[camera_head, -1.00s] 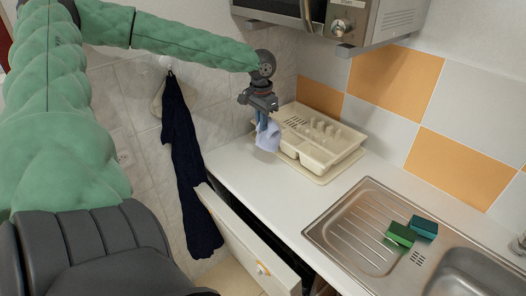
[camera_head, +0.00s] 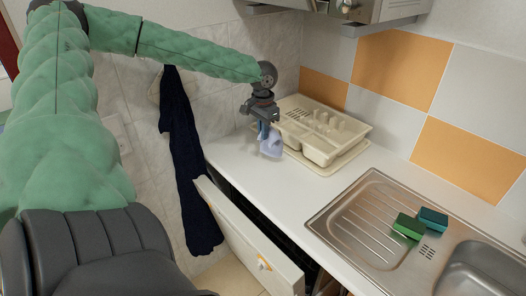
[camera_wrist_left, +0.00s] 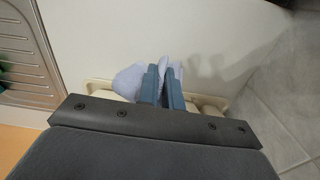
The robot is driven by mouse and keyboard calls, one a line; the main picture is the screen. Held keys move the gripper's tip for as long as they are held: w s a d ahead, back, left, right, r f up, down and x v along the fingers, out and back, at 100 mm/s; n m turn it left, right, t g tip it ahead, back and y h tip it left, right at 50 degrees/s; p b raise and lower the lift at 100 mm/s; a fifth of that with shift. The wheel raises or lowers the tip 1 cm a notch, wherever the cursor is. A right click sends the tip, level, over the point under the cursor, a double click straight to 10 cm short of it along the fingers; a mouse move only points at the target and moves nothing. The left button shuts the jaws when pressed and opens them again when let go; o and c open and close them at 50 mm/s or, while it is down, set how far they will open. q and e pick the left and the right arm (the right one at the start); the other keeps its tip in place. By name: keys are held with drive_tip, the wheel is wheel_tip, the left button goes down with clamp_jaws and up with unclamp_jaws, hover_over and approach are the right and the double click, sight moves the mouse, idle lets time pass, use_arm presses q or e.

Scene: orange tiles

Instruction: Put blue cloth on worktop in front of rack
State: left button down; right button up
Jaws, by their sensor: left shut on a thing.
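The light blue cloth (camera_head: 271,144) hangs bunched from my left gripper (camera_head: 264,127), which is shut on it above the worktop (camera_head: 262,185). In the left wrist view the cloth (camera_wrist_left: 129,80) shows on both sides of the blue fingers of the left gripper (camera_wrist_left: 162,74). The cream dish rack (camera_head: 318,130) stands on the worktop at the back, just right of the gripper in the head view. I cannot tell whether the cloth's lower end touches the worktop. My right gripper is not in view.
A steel sink with drainboard (camera_head: 365,222) lies to the right, with green sponges (camera_head: 408,227) on it. A drawer (camera_head: 245,240) stands open below the worktop. A dark cloth (camera_head: 182,160) hangs on the wall. A microwave (camera_head: 350,8) is above. The worktop before the rack is clear.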

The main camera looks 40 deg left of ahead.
use_arm(q)
drive_tip(key=shift+f, duration=0.15)
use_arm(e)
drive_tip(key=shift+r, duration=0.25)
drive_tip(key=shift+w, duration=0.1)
use_arm(q)
drive_tip(key=w+a+f+n, duration=0.2)
drive_tip(key=w+a+n, duration=0.3)
drive_tip(key=w+a, duration=0.25)
drive_tip(key=s+d+f, duration=0.2)
drive_tip(key=f, duration=0.1)
drive_tip(key=s+d+f, duration=0.1)
drive_tip(key=f, duration=0.1)
drive_tip(key=shift+d+f, duration=0.15)
drive_tip(key=shift+f, duration=0.1)
drive_tip(key=s+d, duration=0.1)
drive_tip(key=s, duration=0.1)
drive_tip(key=s+d+f, duration=0.1)
drive_tip(key=d, duration=0.1)
drive_tip(key=shift+s+d, duration=0.3)
drive_tip(key=shift+s, duration=0.1)
drive_tip(key=s+d+f, duration=0.4)
drive_tip(key=s, duration=0.1)
drive_tip(key=shift+d+f, duration=0.25)
drive_tip(key=shift+f, duration=0.1)
drive_tip(key=c, duration=1.2)
unclamp_jaws()
drive_tip(key=shift+r, duration=0.1)
